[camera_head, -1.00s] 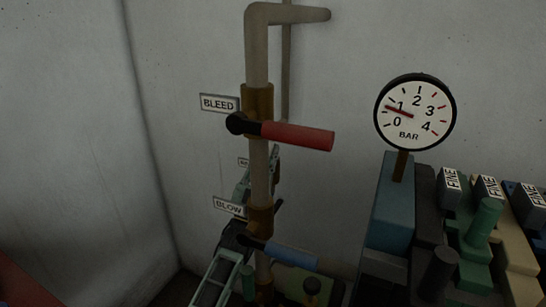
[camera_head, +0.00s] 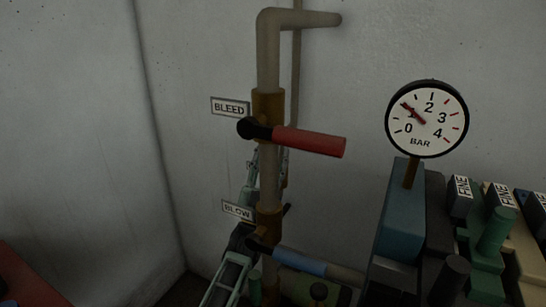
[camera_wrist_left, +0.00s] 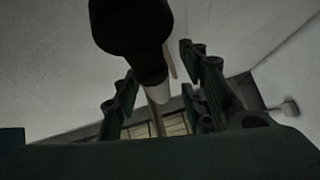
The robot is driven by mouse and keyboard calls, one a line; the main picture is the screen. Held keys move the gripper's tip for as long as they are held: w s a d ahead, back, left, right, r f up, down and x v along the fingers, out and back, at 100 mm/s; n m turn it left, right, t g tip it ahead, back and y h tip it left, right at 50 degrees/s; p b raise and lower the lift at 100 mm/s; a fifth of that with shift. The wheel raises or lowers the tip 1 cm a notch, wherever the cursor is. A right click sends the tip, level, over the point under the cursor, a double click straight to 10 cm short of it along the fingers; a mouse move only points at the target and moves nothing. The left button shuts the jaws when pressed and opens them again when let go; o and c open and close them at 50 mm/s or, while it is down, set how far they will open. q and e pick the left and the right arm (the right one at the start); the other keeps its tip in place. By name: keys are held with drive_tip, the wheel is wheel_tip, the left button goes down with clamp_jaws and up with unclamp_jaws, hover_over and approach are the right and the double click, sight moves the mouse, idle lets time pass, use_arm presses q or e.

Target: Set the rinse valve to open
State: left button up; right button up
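A vertical pipe (camera_head: 268,70) carries a red-handled valve (camera_head: 308,142) beside the BLEED label (camera_head: 231,107). Lower down, a blue-handled valve (camera_head: 300,262) sits by the BLOW label (camera_head: 238,210). Both handles point right, tilted slightly down. My right gripper is not seen.
A round BAR gauge (camera_head: 427,118) stands to the right, its needle near 1. Below it are a blue block (camera_head: 402,215) and several blocks labelled FINE (camera_head: 462,190). A red surface (camera_head: 30,275) shows at lower left. The left wall is bare.

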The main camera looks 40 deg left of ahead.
use_arm(q)
drive_tip(key=shift+d, duration=0.1)
drive_tip(key=shift+f, duration=0.15)
drive_tip(key=v, duration=0.7)
drive_tip(key=shift+s+f, duration=0.1)
drive_tip(key=shift+s, duration=0.05)
idle(0.4)
